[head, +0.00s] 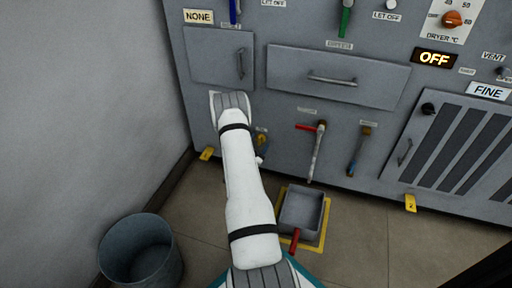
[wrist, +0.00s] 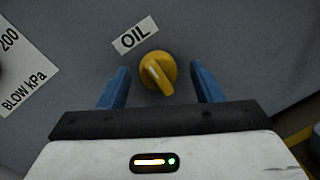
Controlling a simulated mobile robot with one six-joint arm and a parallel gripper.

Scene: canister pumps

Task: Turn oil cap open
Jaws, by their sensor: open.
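The oil cap (wrist: 158,72) is a yellow round knob with a raised grip bar, on the grey panel just below a white OIL label (wrist: 135,36) in the wrist view. My gripper (wrist: 160,84) is open, with one blue finger on each side of the cap and a visible gap to both. In the head view a yellow knob, likely this cap (head: 262,140), shows partly behind my white arm. My gripper's fingers are hidden there by the arm.
A BLOW kPa gauge label (wrist: 22,62) is at the left in the wrist view. A grey pan (head: 303,212) and a bucket (head: 140,250) are on the floor.

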